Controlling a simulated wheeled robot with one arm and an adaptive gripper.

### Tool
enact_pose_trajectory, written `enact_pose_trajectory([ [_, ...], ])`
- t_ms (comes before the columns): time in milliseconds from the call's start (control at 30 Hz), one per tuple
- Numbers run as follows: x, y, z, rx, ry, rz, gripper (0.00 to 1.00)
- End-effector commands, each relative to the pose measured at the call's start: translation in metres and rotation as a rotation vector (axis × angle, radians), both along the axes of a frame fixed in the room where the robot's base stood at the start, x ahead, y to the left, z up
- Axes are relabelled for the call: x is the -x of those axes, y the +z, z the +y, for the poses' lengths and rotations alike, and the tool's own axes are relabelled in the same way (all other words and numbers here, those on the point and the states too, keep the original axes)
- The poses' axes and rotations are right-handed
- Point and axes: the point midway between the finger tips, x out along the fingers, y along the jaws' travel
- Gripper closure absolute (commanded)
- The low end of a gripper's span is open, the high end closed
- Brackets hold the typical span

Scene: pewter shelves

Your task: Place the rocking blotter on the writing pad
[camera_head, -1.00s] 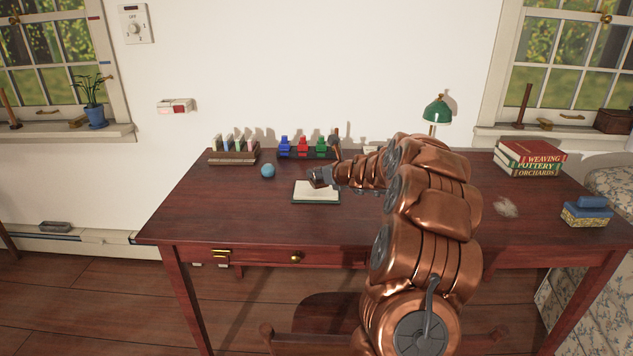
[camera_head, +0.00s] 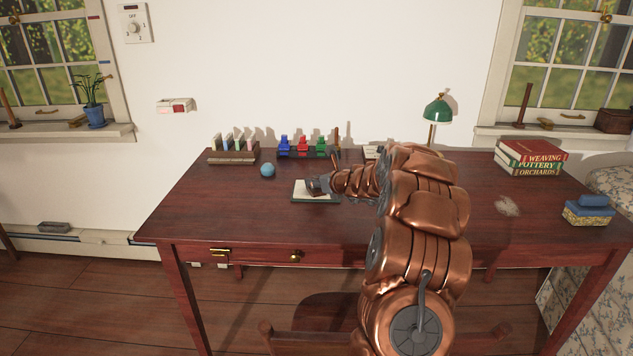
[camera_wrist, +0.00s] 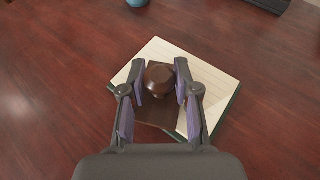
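The writing pad (camera_head: 302,195) lies on the desk, a cream sheet on a dark green backing; it also shows in the wrist view (camera_wrist: 214,91). The rocking blotter (camera_wrist: 158,107) is dark brown with a round knob on top. It is over the pad in the wrist view, covering its near-left part; whether it touches the paper I cannot tell. My gripper (camera_wrist: 160,80) has its two fingers on either side of the knob, close against it. In the head view my gripper (camera_head: 318,186) is over the pad's right half, and the blotter is mostly hidden there.
A blue ball (camera_head: 267,170) stands left of the pad. Behind are a rack of stamps (camera_head: 232,152) and blue, red and green bottles (camera_head: 302,148). The desk's front left is clear.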

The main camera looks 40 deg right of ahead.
Motion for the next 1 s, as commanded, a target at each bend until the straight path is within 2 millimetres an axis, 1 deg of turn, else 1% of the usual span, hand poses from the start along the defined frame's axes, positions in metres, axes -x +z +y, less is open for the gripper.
enact_pose_trajectory([
  [33, 0.000, 0.000, 0.000, 0.000, 0.000, 0.000, 0.61],
  [167, 0.000, 0.000, 0.000, 0.000, 0.000, 0.000, 0.48],
  [200, 0.000, 0.000, 0.000, 0.000, 0.000, 0.000, 0.47],
  [467, 0.000, 0.000, 0.000, 0.000, 0.000, 0.000, 0.47],
  [600, 0.001, 0.005, 0.000, 0.000, -0.001, 0.001, 0.47],
  [767, 0.018, 0.011, -0.001, -0.002, -0.003, 0.000, 0.47],
  [1000, 0.052, 0.025, -0.001, -0.001, -0.003, 0.001, 0.47],
])
